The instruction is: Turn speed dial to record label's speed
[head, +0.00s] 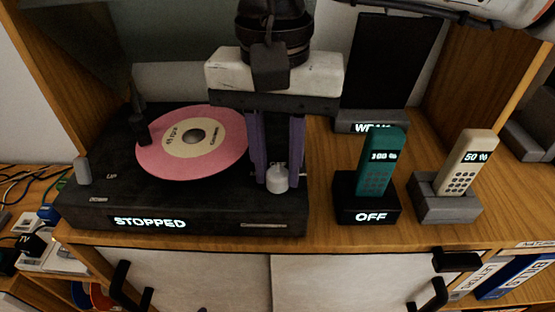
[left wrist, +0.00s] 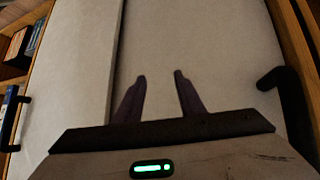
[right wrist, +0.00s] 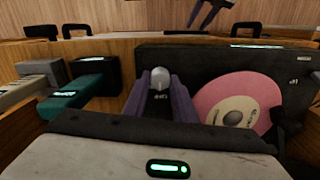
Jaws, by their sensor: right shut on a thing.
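The dark turntable (head: 205,212) sits on the wooden cabinet top, its front display reading STOPPED. A pink record (head: 222,168) lies on it, with a cream label (head: 208,145) that appears to read 45 rpm. My right gripper (head: 278,168) reaches down over the turntable's right side. Its purple fingers are shut on a pale knob (head: 277,181), the speed dial as it appears; the knob also shows between the fingers in the right wrist view (right wrist: 159,78). The fingers hide any speed marks beside it. My left gripper (left wrist: 160,76) is open and empty before the pale cabinet doors.
A teal handset (head: 377,168) reading 100 % stands in a black cradle marked OFF. A cream handset (head: 468,165) reading 50 % stands in a grey cradle (head: 445,207).

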